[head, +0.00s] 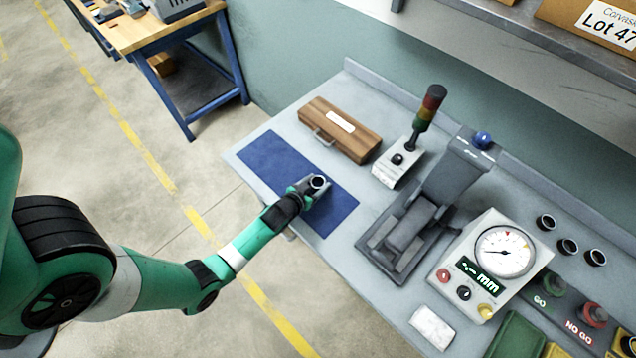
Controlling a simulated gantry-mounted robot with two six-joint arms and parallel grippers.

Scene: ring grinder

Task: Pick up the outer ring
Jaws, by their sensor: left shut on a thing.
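My left gripper (311,186) comes in from the left and is over the blue mat (276,166). It is shut on a small dark-rimmed ring, the outer ring (319,182), at its fingertips. The ring's pale round opening faces up toward the camera. I cannot tell whether the ring touches the mat or is held just above it. My right gripper is not in view.
A wooden box (341,128) lies behind the mat. A signal light (428,112), a grey press-like machine (415,218) and a dial gauge (503,251) stand to the right. Several dark rings (568,246) sit at the far right. The mat's left part is clear.

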